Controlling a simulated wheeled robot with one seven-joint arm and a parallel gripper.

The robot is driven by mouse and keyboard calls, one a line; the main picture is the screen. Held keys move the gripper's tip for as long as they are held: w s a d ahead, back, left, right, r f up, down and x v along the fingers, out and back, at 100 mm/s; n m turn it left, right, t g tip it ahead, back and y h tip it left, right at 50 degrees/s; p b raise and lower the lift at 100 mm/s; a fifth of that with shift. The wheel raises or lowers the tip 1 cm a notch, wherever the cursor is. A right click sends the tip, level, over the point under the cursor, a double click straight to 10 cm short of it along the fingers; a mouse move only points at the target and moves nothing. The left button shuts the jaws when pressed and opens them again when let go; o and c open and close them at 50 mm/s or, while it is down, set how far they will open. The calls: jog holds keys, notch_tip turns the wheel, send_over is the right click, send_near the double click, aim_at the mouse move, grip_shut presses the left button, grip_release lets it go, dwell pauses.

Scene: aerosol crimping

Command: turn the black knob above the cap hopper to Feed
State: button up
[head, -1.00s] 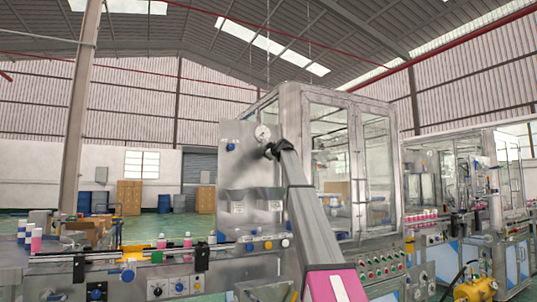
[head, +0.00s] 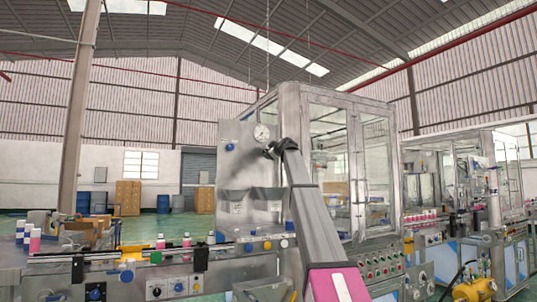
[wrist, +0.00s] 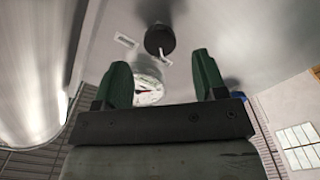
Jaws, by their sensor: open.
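The black knob (wrist: 160,40) is on the grey panel in the wrist view, a round dark knob with a short white pointer slanting down to the right. Small white label plates (wrist: 124,40) sit beside it. My gripper (wrist: 163,72) has two green fingers spread apart, with nothing between them. The knob lies beyond the fingertips, in line with the gap and apart from them. In the head view my gripper (head: 271,151) is up at the steel panel (head: 232,165), just below the round gauge (head: 262,133). I cannot make out the knob there; my gripper seems to cover it.
The gauge also shows behind the fingers in the wrist view (wrist: 148,90). Hopper pockets (head: 237,203) stick out from the panel below my gripper. A glazed cabinet (head: 335,170) stands to the right. A conveyor with pink bottles (head: 161,242) runs at lower left.

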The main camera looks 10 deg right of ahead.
jog(key=v, duration=0.6)
jog(key=shift+s, duration=0.25)
